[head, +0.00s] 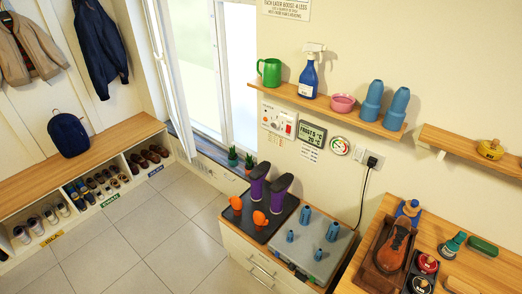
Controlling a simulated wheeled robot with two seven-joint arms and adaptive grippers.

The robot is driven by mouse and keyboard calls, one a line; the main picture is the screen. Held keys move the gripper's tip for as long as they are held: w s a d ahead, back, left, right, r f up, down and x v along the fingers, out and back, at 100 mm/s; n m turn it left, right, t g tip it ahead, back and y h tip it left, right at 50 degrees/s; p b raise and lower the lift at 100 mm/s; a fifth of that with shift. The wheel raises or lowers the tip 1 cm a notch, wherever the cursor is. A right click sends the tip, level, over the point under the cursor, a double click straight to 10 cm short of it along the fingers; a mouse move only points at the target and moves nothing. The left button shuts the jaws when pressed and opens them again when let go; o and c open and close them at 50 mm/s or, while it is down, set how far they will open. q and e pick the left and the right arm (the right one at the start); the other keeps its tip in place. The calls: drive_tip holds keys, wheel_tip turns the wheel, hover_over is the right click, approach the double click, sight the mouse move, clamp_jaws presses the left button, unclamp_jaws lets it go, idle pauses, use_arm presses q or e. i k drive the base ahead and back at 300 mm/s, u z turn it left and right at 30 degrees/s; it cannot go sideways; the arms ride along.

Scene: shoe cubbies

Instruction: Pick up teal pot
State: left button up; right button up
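Two small potted plants stand side by side at the right end of the window ledge, close to the wall. The left one's pot (232,162) looks teal, with a spiky green plant in it. The right one's pot (248,170) looks reddish, also with a green plant. Both are small in the head view, and the lower edges are hard to make out. A purple boot (257,187) stands just in front and to the right of them. Neither of my grippers shows in the head view.
A cabinet below the ledge bears a black tray (262,232) with purple boots and orange pegs, and a grey rack (300,262) with blue pegs. A wall shelf (335,115) holds several items. A workbench (470,262) is at right. The tiled floor (150,225) is clear.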

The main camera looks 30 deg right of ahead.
sight(233, 163)
drive_tip(key=z, duration=0.45)
drive_tip(key=i, duration=0.85)
drive_tip(key=z, duration=0.45)
